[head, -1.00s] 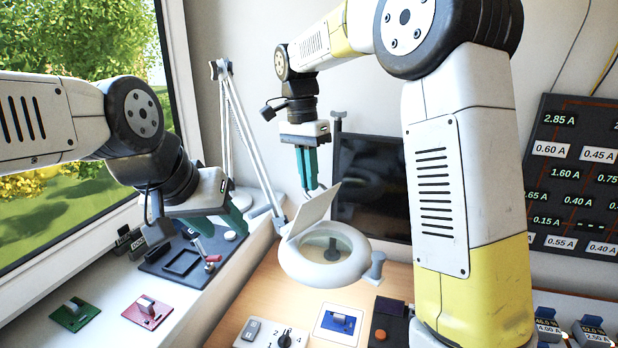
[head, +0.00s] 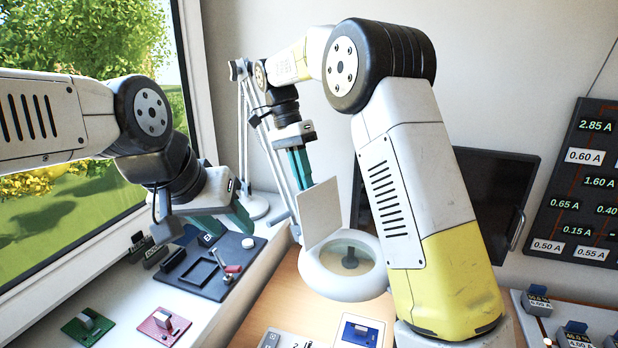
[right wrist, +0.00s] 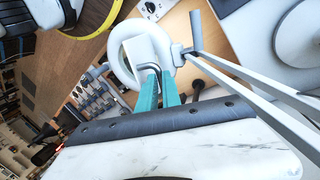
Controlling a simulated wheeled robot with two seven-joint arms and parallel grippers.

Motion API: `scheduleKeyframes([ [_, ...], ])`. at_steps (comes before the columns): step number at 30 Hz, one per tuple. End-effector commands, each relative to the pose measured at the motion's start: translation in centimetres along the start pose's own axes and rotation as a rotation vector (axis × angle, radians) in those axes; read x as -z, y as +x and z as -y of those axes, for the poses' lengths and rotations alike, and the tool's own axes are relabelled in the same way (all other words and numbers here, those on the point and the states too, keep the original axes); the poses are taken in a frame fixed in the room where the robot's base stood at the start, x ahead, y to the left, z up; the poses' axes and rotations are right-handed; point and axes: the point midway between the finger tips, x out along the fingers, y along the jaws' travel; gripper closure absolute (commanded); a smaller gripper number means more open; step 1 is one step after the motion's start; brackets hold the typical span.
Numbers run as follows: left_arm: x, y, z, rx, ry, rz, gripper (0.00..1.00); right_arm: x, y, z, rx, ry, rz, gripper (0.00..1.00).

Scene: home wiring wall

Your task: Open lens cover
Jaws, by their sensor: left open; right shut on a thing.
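The magnifier lamp has a white ring head (head: 318,275) around a round lens (head: 352,258). Its flat, pale lens cover (head: 320,212) stands raised at the ring's far left edge, steeply tilted, with the lens uncovered. My right gripper (head: 304,180), with green fingers, is at the cover's upper left edge, shut on the cover. In the right wrist view its fingers (right wrist: 158,90) close by a dark bent handle in front of the pale cover (right wrist: 138,50); the exact contact is hard to see. My left gripper (head: 228,224) is open and empty above the windowsill.
The lamp's jointed arm (head: 244,125) rises behind my right gripper. A dark screen (head: 490,195) stands behind my right arm. A dark board with parts (head: 205,268), a green piece (head: 88,325) and a red piece (head: 163,322) lie on the sill. A blue switch card (head: 358,332) lies on the desk.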

Motion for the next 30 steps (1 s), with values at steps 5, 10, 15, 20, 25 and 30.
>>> scheduleKeyframes([
  [5, 0.0, 0.0, 0.0, 0.0, 0.0, 0.0, 0.55, -0.09, 0.19, 0.34, -0.028, -0.002, 0.001, 1.0],
  [10, 0.0, 0.0, 0.0, 0.0, 0.0, 0.0, 0.55, -0.08, 0.2, 0.35, -0.031, -0.001, 0.002, 1.0],
  [15, 0.0, 0.0, 0.0, 0.0, 0.0, 0.0, 0.55, -0.08, 0.24, 0.34, -0.032, -0.001, 0.002, 1.0],
  [20, 0.0, 0.0, 0.0, 0.0, 0.0, 0.0, 0.55, -0.06, 0.22, 0.33, -0.031, -0.001, 0.002, 0.69],
  [25, 0.0, 0.0, 0.0, 0.0, 0.0, 0.0, 0.55, -0.03, 0.17, 0.33, -0.029, 0.0, 0.001, 0.69],
  [30, 0.0, 0.0, 0.0, 0.0, 0.0, 0.0, 0.55, 0.01, -0.15, 0.39, -0.027, 0.0, 0.0, 0.69],
])
